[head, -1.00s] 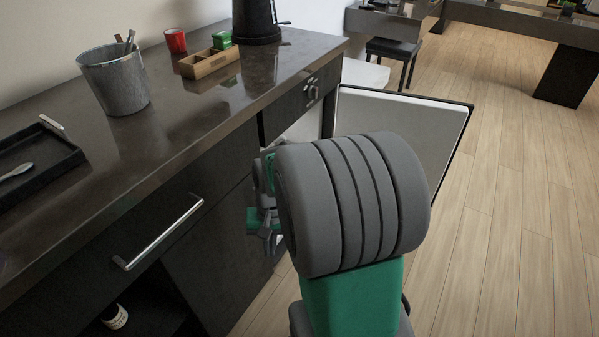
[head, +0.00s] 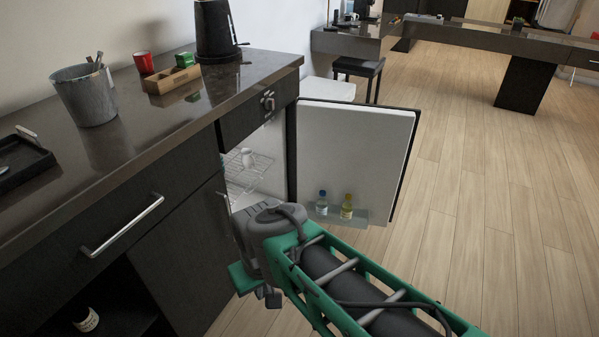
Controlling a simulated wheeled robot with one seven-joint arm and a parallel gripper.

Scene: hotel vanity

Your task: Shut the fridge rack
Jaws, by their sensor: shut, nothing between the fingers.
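The small fridge under the counter stands open. Its white-lined door (head: 352,150) is swung out to the right. A wire fridge rack (head: 262,163) shows inside, in the upper part of the opening, with a small pale item on it. How far the rack is pulled out is hard to tell. My gripper (head: 262,293) is in front of the fridge opening, low and left of the door, apart from the rack. It looks shut and empty; its fingers are small and partly hidden by my wrist. My arm hides the lower part of the fridge.
Two small bottles, one blue-capped (head: 322,203) and one yellow-capped (head: 347,207), stand in the door's shelf. The counter (head: 170,135) edge and a drawer handle (head: 122,226) are to the left. The wood floor (head: 480,200) right of the door is clear.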

